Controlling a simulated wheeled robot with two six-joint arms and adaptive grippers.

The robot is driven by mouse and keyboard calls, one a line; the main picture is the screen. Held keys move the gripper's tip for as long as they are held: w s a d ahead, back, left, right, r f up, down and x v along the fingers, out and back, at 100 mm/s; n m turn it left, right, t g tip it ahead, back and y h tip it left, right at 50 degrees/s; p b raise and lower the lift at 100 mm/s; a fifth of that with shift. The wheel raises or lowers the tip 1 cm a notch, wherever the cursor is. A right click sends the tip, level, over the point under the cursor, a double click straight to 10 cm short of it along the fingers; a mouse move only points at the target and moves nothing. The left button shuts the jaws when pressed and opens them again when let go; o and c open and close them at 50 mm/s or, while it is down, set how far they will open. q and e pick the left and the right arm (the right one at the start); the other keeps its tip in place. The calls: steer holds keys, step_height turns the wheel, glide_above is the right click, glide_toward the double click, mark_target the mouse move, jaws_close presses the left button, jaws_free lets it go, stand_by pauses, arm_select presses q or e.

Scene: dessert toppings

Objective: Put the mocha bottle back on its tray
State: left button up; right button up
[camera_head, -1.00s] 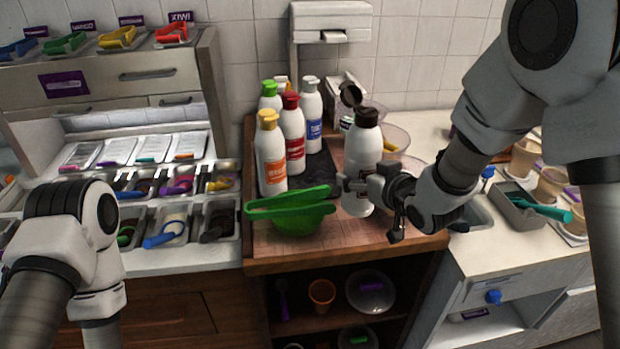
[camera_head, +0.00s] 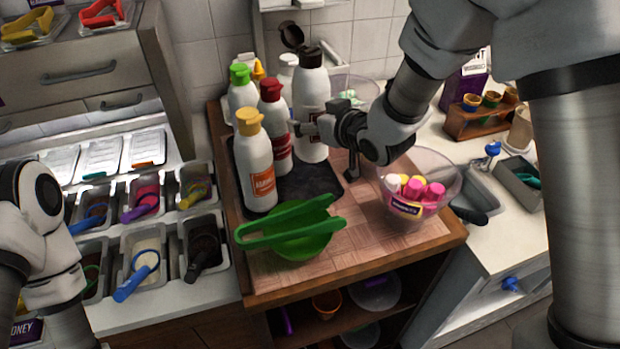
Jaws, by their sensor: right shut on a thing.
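The mocha bottle (camera_head: 312,100) is white with a dark cap whose round lid stands open to the left. My right gripper (camera_head: 304,127) is shut on its side and holds it upright. The dark tray (camera_head: 310,187) lies on the wooden counter, and the bottle's base is at the tray's back right part. I cannot tell whether the base touches it. Other bottles stand there: an orange-capped one (camera_head: 254,165), a red-capped one (camera_head: 275,130), a green-capped one (camera_head: 240,92), and partly hidden ones behind. My left arm shows at the left edge; its gripper is out of view.
A green bowl with a green handled tool (camera_head: 290,230) sits in front of the tray. A clear bowl (camera_head: 440,170) with pink, yellow and white pieces stands at the right. Topping tubs (camera_head: 145,240) with scoops are on the left. Bare wood shows at the counter's front.

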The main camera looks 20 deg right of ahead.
steer(key=f, duration=0.3)
steer(key=f+p, duration=0.1)
steer(key=f, duration=0.5)
steer(key=shift+w+a+f, duration=0.1)
steer(key=shift+w+f, duration=0.1)
steer(key=shift+w, duration=0.05)
steer(key=shift+w+f, duration=0.1)
steer(key=shift+f, duration=0.25)
steer(key=shift+f+b, duration=0.3)
steer(key=shift+f, duration=0.1)
steer(key=o, duration=1.1)
steer(key=shift+c, duration=0.2)
steer(key=shift+s+r, duration=0.1)
steer(key=shift+s, duration=0.15)
